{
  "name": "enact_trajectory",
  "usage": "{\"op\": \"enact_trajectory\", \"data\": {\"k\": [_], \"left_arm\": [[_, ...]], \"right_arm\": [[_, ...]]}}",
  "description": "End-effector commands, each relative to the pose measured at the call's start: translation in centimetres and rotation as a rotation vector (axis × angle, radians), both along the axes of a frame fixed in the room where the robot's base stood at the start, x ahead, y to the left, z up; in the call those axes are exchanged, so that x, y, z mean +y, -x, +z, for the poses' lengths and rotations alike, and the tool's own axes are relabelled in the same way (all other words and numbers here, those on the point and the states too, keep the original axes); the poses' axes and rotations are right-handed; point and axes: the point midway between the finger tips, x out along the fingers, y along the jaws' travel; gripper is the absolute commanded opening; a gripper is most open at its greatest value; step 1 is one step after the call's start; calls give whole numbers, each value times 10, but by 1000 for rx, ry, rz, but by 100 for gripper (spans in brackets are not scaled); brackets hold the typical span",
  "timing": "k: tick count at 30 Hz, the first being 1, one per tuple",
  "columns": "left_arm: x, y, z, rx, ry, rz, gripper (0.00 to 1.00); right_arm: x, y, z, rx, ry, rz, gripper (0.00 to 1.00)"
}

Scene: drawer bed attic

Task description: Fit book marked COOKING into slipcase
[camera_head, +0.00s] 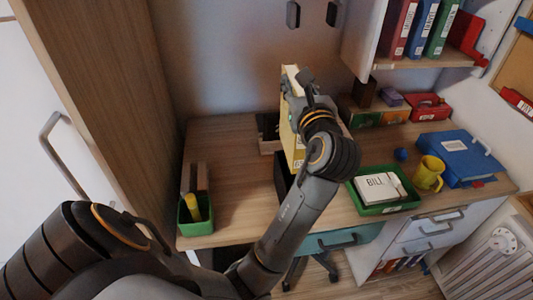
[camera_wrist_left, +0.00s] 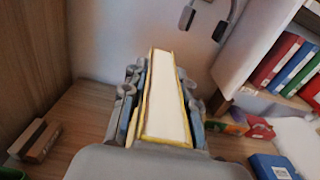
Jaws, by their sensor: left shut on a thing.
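My left gripper (camera_head: 300,92) is shut on a yellow book (camera_head: 288,128) and holds it upright over the back middle of the desk. In the left wrist view the book (camera_wrist_left: 166,95) stands between the two fingers, its cream page edges facing the camera. No COOKING lettering is readable on it. A dark, box-like thing with a wooden part (camera_head: 267,128) stands just left of and behind the book; it may be the slipcase, but the book and arm hide much of it. I cannot tell whether the book touches it. My right gripper is not in view.
A green tray (camera_head: 389,210) with a BILL paper stack, a yellow mug (camera_head: 429,173) and a blue binder (camera_head: 460,155) occupy the desk's right. A green pen box (camera_head: 184,214) stands at left. Shelved binders (camera_head: 424,30) hang above right. The desk's left middle is clear.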

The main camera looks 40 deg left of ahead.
Motion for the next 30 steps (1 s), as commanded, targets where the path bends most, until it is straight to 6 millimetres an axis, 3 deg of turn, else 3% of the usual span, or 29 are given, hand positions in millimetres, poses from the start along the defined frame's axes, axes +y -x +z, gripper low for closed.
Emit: {"op": "enact_trajectory", "data": {"k": [5,15,25,30], "left_arm": [[0,0,-21,3,-3,-2,0],[0,0,-104,4,-5,-2,0],[0,0,-137,-1,-2,-2,0],[0,0,-166,3,-4,-2,0]], "right_arm": [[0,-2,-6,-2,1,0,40],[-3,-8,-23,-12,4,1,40],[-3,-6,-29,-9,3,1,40],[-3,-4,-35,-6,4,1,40]]}}
